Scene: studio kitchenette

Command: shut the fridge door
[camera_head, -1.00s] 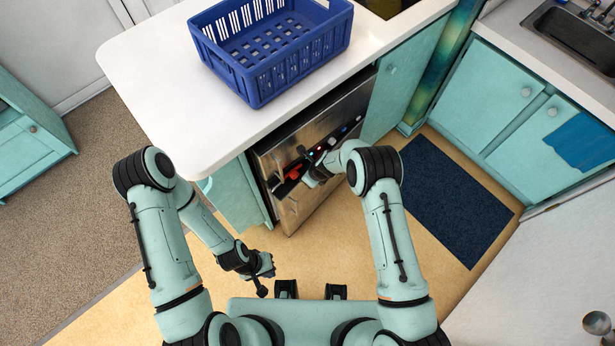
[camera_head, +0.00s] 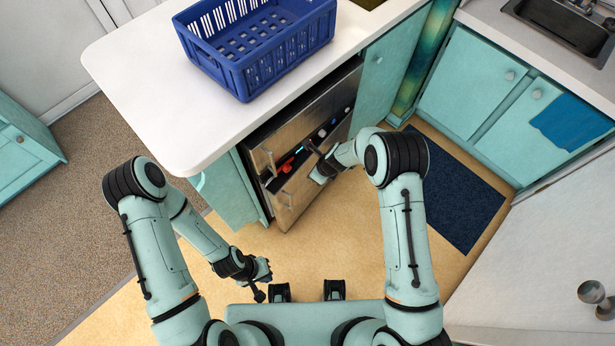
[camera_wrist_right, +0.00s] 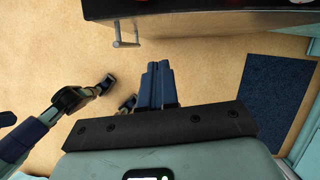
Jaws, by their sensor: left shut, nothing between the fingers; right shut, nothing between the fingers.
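A steel-fronted unit (camera_head: 290,205) stands under the white counter; I take it to be the fridge. Its front stands out from the body, with a dark gap showing red and pale items inside. The right wrist view shows its steel front (camera_wrist_right: 190,22) with a bar handle, beyond my fingers. My right gripper (camera_head: 318,178) is at the right part of this front; I cannot tell if it touches. Its blue fingers (camera_wrist_right: 158,72) are shut and empty. My left gripper (camera_head: 264,280) is shut and empty, low over the floor, clear of the unit; it also shows in the wrist view (camera_wrist_right: 106,84).
A blue crate (camera_head: 258,50) stands on the counter (camera_head: 140,80). A dark blue mat (camera_head: 452,195) lies on the floor to the right. Teal cabinets (camera_head: 470,90) line the right side. A white panel with round knobs (camera_head: 590,291) is at lower right. Floor left of me is clear.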

